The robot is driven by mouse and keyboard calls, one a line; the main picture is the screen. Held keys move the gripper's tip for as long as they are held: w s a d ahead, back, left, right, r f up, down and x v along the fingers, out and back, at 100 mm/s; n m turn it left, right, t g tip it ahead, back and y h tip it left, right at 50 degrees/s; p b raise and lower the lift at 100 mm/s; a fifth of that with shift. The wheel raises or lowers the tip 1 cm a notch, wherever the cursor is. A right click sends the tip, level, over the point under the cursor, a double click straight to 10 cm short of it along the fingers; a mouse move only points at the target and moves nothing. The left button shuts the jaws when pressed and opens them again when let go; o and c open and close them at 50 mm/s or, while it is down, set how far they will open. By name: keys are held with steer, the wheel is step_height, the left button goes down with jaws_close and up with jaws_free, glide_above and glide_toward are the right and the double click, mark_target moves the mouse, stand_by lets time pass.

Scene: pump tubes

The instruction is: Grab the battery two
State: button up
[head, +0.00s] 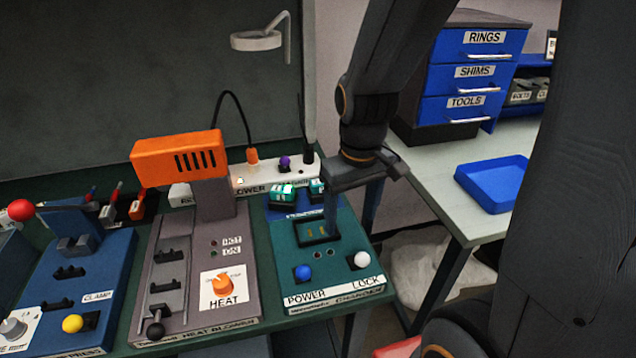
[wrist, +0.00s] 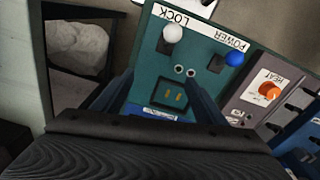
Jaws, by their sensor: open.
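Two small green-and-white batteries stand side by side at the back of the green charger panel (head: 345,262) in the head view. One is the left battery (head: 283,193), the other the right battery (head: 318,187). Their markings are too small to tell which is battery two. In the wrist view my gripper's fingers (wrist: 164,92) are spread on both sides of an empty slot (wrist: 174,95) with gold contacts. The batteries are hidden in the wrist view.
The panel has a blue power knob (head: 303,272) and a white lock knob (head: 361,260). The heat station with its orange head (head: 180,158) stands to the left. A white power strip (head: 270,178) runs behind. A side table holds a blue tray (head: 494,184).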

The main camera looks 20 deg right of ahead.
steer(key=w+n+p, duration=0.2)
steer(key=w+n, duration=0.5)
steer(key=w, duration=0.4)
steer(key=n+p, duration=0.2)
steer(key=n, duration=0.6)
glide_toward(321, 189)
steer(key=shift+w+d+f+g, duration=0.15)
steer(key=shift+w+d+f, duration=0.25)
steer(key=shift+w, duration=0.1)
steer(key=shift+w+d+f+g, duration=0.15)
steer(key=shift+w+d+f, duration=0.15)
steer(key=shift+w+d, duration=0.15)
steer(key=shift+w+f+n, duration=0.2)
steer(key=shift+w+n, duration=0.05)
steer(key=shift+n, duration=0.05)
step_height(321, 189, down, 2)
steer(key=shift+f+p, duration=0.15)
steer(key=shift+p, duration=0.2)
steer(key=f+p, duration=0.1)
steer(key=f, duration=0.1)
steer(key=a+f+p, duration=0.1)
steer(key=f, duration=0.1)
steer(key=shift+s+f, duration=0.1)
steer(key=shift+f, duration=0.6)
steer(key=c, duration=1.4)
steer(key=shift+r, duration=0.15)
